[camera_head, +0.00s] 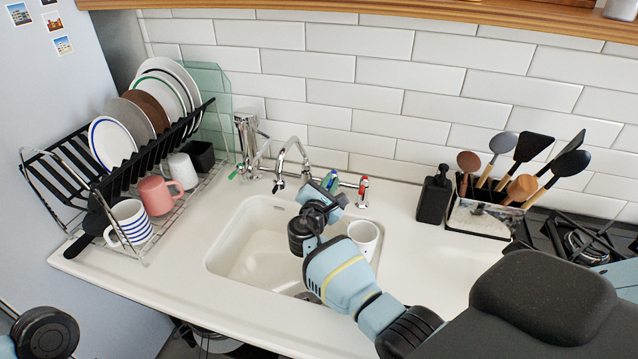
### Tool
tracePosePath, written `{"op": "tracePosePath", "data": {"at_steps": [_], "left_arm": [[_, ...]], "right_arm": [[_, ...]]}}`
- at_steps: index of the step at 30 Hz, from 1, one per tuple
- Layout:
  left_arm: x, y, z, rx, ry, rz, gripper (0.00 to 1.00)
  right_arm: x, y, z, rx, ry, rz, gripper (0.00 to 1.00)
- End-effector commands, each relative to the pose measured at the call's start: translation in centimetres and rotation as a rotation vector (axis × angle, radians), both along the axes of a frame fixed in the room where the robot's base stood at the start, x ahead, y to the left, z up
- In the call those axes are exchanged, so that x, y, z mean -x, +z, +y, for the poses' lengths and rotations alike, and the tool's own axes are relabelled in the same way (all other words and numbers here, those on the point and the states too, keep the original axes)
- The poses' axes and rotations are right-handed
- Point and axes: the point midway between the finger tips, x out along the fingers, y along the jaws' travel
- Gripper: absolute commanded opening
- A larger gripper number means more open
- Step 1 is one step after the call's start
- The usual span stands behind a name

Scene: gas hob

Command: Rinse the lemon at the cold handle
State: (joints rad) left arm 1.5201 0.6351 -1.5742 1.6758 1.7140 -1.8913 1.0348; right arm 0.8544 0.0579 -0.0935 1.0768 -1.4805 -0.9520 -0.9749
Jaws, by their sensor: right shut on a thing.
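The cold handle (331,179), with a blue tip, stands behind the sink (240,237), between the chrome tap (292,150) and the red-marked handle (363,187). My right gripper (331,188) reaches across the sink from the lower right and is shut at the cold handle; its own wrist hides part of the grip. I see no lemon in this view. My left gripper is out of view; only part of my left arm (45,332) shows at the lower left.
A white mug (364,232) stands in the sink, close to my right arm. A dish rack (150,215) with plates and mugs fills the left. A black soap bottle (433,196) and utensil holder (483,217) stand right, before the hob (580,240). The front counter is clear.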

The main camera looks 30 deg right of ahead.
Motion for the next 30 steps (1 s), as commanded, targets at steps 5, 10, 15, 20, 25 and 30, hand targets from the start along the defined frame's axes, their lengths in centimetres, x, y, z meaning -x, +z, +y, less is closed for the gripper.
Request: {"op": "tracePosePath", "data": {"at_steps": [5,10,15,20,25,30], "left_arm": [[-0.6,2.5,0.0,0.000,0.000,-0.035,0.19],[-0.8,3.6,0.0,0.000,0.000,-0.051,0.19],[-0.8,3.7,0.0,0.000,0.000,-0.052,0.19],[-0.8,3.6,0.0,0.000,0.000,-0.051,0.19],[-0.8,3.6,0.0,0.000,0.000,-0.051,0.19],[-0.8,3.6,0.0,0.000,0.000,-0.051,0.19]], "right_arm": [[0.4,0.5,-0.5,0.005,0.103,-0.001,0.00],[0.6,0.3,-0.7,0.002,0.202,-0.001,0.00],[0.7,0.0,-0.6,0.000,0.228,0.001,0.00],[0.7,-0.1,-0.6,0.000,0.227,0.002,0.00],[0.7,-0.1,-0.6,-0.001,0.226,0.002,0.27],[0.7,-0.1,-0.6,0.000,0.225,0.002,0.32]]}}
